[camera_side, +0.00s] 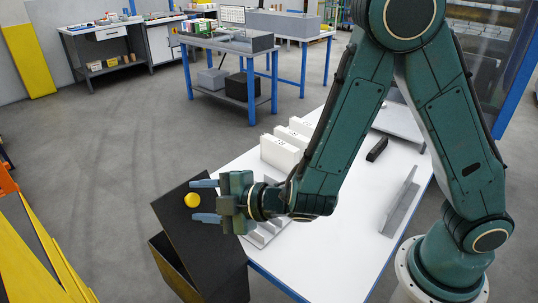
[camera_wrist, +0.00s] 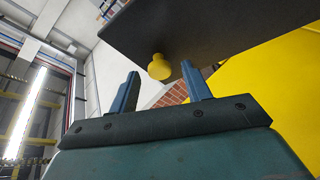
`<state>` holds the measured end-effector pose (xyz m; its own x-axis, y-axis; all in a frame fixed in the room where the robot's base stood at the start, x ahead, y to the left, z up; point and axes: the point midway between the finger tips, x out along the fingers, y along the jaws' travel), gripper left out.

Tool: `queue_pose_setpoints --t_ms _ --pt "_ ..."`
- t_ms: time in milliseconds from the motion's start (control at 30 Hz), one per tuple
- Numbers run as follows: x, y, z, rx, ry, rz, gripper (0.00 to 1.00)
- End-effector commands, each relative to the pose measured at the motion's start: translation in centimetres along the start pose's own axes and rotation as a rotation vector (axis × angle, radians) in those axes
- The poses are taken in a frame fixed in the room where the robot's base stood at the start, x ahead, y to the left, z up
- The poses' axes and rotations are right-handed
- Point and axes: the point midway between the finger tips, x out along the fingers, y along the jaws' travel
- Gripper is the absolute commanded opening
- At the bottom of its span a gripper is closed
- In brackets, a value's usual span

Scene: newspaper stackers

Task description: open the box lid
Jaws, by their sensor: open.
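The dark box (camera_side: 171,268) stands at the lower left of the side view, beside the white table. Its flat black lid (camera_side: 212,256) has a round yellow knob (camera_side: 192,200). The lid looks tilted, with a gap between its left edge and the box rim. My gripper (camera_side: 205,201) is open, its two blue fingers pointing left on either side of the knob's level. The knob (camera_wrist: 159,67) shows between the fingertips in the wrist view, with the dark lid (camera_wrist: 215,25) behind it. I cannot tell whether either finger touches the knob.
The white table (camera_side: 330,240) carries white blocks (camera_side: 281,152), a black piece (camera_side: 377,149) and a grey angled plate (camera_side: 402,205). Yellow and orange structures (camera_side: 35,245) stand at the left edge. Open floor (camera_side: 115,150) lies between the box and the rear benches.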

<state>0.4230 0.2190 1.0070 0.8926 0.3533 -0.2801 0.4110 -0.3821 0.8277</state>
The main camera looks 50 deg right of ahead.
Motion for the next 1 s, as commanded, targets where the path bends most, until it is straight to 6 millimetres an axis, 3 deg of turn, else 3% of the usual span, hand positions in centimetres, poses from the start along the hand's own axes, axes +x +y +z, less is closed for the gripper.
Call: queue_pose_setpoints --t_ms 467,1000 --pt "-2.8 0.1 -0.1 -0.001 0.002 0.001 0.48" --pt "-3.7 3.3 -1.8 0.003 0.0 0.007 0.48"
